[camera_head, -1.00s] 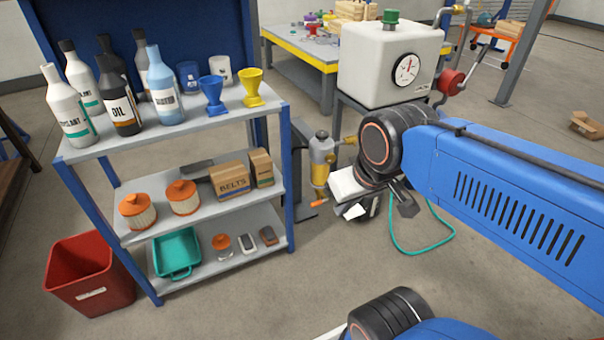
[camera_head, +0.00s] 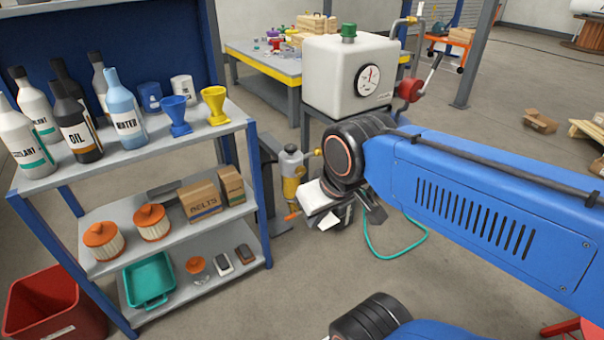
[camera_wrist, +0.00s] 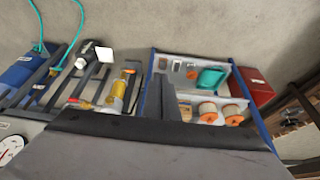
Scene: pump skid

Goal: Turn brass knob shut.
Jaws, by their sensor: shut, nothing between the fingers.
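A small brass-coloured fitting (camera_head: 318,152) shows between the white tank (camera_head: 345,90) and a yellow filter cylinder (camera_head: 291,186) with an orange lever; I cannot tell whether it is the knob. Another brass-coloured piece (camera_head: 412,20) sits on the pipe above the tank. My gripper is shut and empty, apart from these fittings. In the head view my wrist hides the area right of the cylinder.
A shelf rack (camera_head: 190,140) with bottles, funnels, filters and boxes stands at left, a red bin (camera_head: 50,305) below it. A yellow-edged workbench (camera_head: 262,62) stands behind. A teal hose (camera_head: 395,252) lies on the floor.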

